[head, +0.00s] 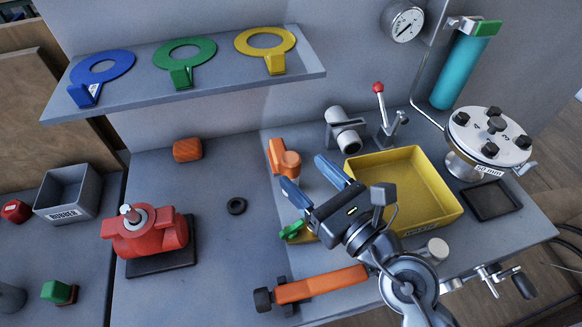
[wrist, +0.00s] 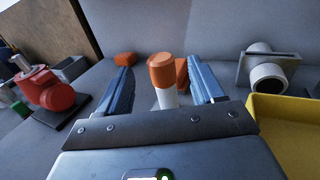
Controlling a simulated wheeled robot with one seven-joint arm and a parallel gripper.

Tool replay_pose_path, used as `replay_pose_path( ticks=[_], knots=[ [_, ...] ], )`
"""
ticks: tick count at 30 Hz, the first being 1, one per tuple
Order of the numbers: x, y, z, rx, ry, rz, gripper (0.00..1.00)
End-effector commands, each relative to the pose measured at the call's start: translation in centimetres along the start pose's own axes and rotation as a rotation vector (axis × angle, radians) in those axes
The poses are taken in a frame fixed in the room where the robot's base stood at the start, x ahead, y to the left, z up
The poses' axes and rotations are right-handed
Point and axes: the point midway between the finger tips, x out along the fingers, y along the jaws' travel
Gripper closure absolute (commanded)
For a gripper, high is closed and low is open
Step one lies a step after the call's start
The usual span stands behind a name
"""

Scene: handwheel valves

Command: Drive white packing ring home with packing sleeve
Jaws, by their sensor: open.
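An upright cylinder with an orange top and white lower part, which looks like the packing sleeve (wrist: 163,80), stands between my open fingers in the wrist view; its orange top (head: 290,163) shows just beyond them in the head view. My gripper (head: 307,178) is open, with blue fingers spread left and right of the cylinder (wrist: 160,72). No grip on it shows. The red valve body (head: 150,238) stands on a dark pad at the left, its grey stem upright. A pale ring shape (head: 137,217) surrounds the stem; I cannot tell whether it is the white packing ring.
An orange block (head: 277,153) is close beside the cylinder. A yellow tray (head: 432,218) is at the right, and an orange-handled tool (head: 320,285) lies in front.

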Motion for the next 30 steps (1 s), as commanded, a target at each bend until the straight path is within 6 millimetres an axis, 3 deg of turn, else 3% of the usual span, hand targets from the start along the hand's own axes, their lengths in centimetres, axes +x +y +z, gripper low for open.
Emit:
replay_pose_path(
  ticks=[7,17,30],
  knots=[
    [3.4,0.0,0.1,0.002,-0.002,0.000,0.33],
    [4.0,0.0,-0.1,0.003,-0.001,0.000,0.34],
    [3.9,0.0,0.0,0.003,-0.001,0.000,0.76]
  ],
)
